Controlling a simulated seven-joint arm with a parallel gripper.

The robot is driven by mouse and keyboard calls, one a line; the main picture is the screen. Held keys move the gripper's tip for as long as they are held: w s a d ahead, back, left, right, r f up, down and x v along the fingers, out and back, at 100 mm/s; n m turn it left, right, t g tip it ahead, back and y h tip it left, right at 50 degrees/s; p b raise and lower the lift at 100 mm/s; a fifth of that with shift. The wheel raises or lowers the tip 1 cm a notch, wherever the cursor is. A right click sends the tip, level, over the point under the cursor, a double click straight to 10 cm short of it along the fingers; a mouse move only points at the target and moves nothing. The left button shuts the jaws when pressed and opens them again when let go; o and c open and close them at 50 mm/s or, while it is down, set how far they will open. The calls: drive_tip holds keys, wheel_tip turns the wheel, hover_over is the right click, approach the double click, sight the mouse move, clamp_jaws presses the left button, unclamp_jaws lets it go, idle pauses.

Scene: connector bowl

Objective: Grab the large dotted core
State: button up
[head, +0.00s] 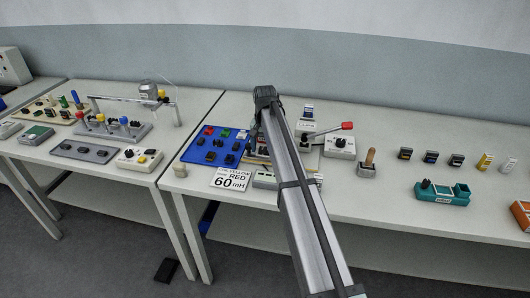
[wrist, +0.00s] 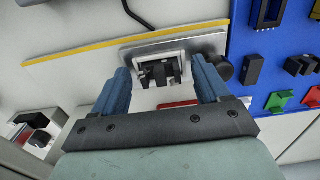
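My gripper (wrist: 162,68) has its two blue fingers wide apart, over a pale metal fixture (wrist: 211,43) with black pieces (wrist: 158,73) in it. The black pieces lie between the fingers, with no clear contact. The blue board (head: 189,154) of cores is left of my arm in the head view and at the right in the wrist view (wrist: 291,30). It carries several black cores, such as an upright black block (wrist: 252,68), plus red (wrist: 312,97) and green (wrist: 277,103) ones. No dots are readable, so I cannot tell which is the large dotted core. My arm hides the gripper in the head view.
A box with a red-handled lever (head: 341,147) and a wooden-handled block (head: 367,164) are right of my arm. A teal tray (head: 442,192) is farther right. Table front is clear there.

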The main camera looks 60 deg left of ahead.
drive_tip(key=c, duration=1.1)
